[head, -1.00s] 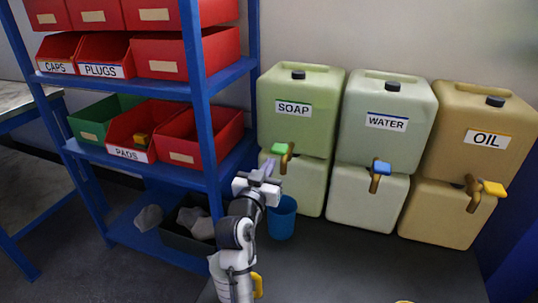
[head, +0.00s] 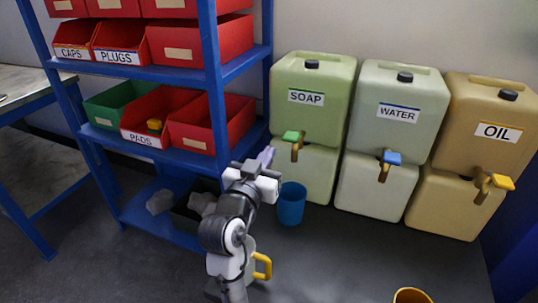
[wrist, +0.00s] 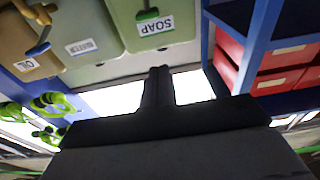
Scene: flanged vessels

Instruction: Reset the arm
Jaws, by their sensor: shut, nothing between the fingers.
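My arm rises from the bottom of the head view, and my gripper (head: 266,157) is near the shelf's right post, in front of the soap container. In the wrist view my gripper (wrist: 158,85) shows its two dark fingers together with nothing between them. The arm is bent, and part of the gripper is hidden behind the wrist in the head view.
Soap (head: 318,95), water (head: 400,105) and oil (head: 490,125) containers with taps stand along the wall. A blue cup (head: 291,204) stands below the soap tap. A yellow cup (head: 411,296) is at the bottom edge. A blue shelf (head: 212,75) with bins stands left.

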